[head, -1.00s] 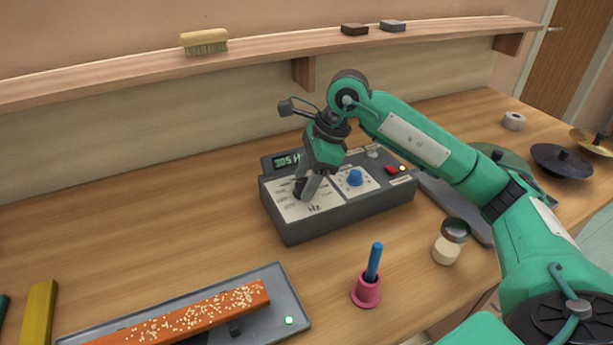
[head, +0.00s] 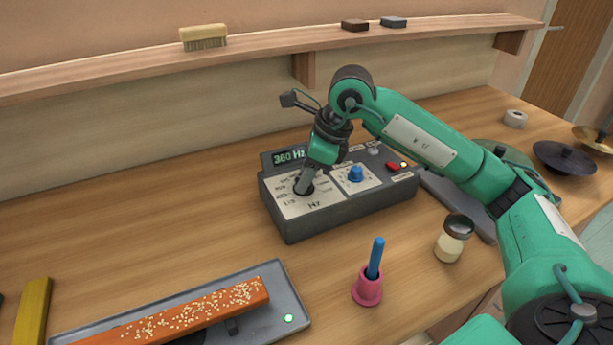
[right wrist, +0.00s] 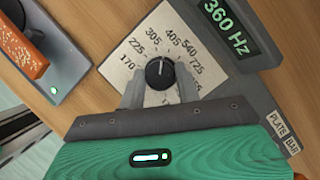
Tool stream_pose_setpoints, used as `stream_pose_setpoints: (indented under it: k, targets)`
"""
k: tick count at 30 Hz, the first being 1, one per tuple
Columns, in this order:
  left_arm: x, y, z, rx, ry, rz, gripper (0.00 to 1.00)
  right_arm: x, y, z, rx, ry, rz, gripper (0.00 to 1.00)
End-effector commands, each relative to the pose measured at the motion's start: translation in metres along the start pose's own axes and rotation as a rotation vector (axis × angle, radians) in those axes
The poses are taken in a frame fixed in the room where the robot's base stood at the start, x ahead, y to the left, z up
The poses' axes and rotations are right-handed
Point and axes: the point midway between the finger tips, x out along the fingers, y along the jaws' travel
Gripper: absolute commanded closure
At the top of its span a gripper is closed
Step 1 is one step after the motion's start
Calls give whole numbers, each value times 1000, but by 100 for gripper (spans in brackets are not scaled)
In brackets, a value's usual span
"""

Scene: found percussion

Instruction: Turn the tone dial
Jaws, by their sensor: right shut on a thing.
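The tone dial (right wrist: 159,73) is a black knob with a white pointer line on a pale scale plate marked in Hz, on the left part of the grey control box (head: 345,213). The pointer stands between 305 and 405. The display (head: 288,157) reads 360 Hz, and it also shows in the right wrist view (right wrist: 228,25). My right gripper (head: 304,190) comes down from above, shut on the tone dial, with a finger on each side of it in the right wrist view (right wrist: 160,85). In the head view the gripper hides most of the dial. My left gripper is not in view.
A blue knob (head: 356,173) and a red switch (head: 392,165) sit right of the dial. In front stand a pink holder with a blue handle (head: 368,285) and a small jar (head: 453,240). An orange bar with pale grains (head: 200,312) lies over a grey tray at front left.

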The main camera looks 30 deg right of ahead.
Motion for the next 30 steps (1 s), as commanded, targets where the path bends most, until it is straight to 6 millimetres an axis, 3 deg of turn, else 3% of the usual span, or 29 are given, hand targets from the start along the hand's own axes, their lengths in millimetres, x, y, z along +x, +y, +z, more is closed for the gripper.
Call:
stream_pose_setpoints:
  k: [12,27,28,30]
  targets:
    - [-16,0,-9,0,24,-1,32,0,1,0,176,-2,-75,89]
    - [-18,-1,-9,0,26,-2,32,-1,1,0,200,-1,-84,89]
    - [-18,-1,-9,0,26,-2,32,-1,1,0,200,-1,-84,65]
    - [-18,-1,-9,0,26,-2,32,-1,1,0,199,-1,-84,51]
